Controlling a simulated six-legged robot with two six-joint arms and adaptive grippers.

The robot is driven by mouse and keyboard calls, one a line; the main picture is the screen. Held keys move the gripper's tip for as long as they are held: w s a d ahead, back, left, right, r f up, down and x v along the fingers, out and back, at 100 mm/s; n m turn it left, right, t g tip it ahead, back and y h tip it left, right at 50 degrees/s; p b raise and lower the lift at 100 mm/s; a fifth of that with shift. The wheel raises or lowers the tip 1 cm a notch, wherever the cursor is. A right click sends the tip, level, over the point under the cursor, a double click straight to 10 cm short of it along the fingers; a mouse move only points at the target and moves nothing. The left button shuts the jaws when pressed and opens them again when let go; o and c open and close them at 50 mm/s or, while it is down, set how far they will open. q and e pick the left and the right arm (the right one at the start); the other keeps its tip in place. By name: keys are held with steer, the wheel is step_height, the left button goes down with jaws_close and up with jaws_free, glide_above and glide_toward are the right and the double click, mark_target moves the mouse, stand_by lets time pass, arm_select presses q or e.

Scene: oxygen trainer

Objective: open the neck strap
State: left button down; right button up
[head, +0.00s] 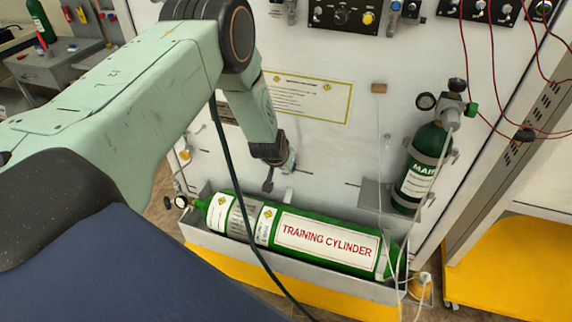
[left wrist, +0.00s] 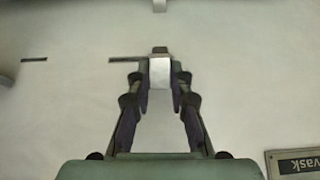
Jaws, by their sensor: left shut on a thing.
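My left gripper (head: 279,172) is in front of the white panel, above the lying green training cylinder (head: 325,238). In the left wrist view my left gripper (left wrist: 160,85) is shut on a small pale block (left wrist: 159,72), with a short dark piece just beyond it. I cannot tell whether this block is part of the neck strap. A green cylinder marked MAIN (head: 419,172) stands upright at the right, with a pale band (head: 426,156) around its upper body, well apart from my gripper. My right gripper is not in view.
The training cylinder lies in a grey trough (head: 345,287) with a yellow base. A dark hose hangs across the trough. Gauges and valves stick out at both cylinders' ends. Red wires (head: 492,60) hang at the upper right. A bracket (head: 375,193) stands left of the MAIN cylinder.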

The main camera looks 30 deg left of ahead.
arm_select(q)
steer(key=shift+w+r, duration=0.1)
steer(key=shift+w, duration=0.2)
steer(key=c, duration=1.2)
jaws_free()
steer(key=shift+s, duration=0.1)
steer(key=v, duration=1.2)
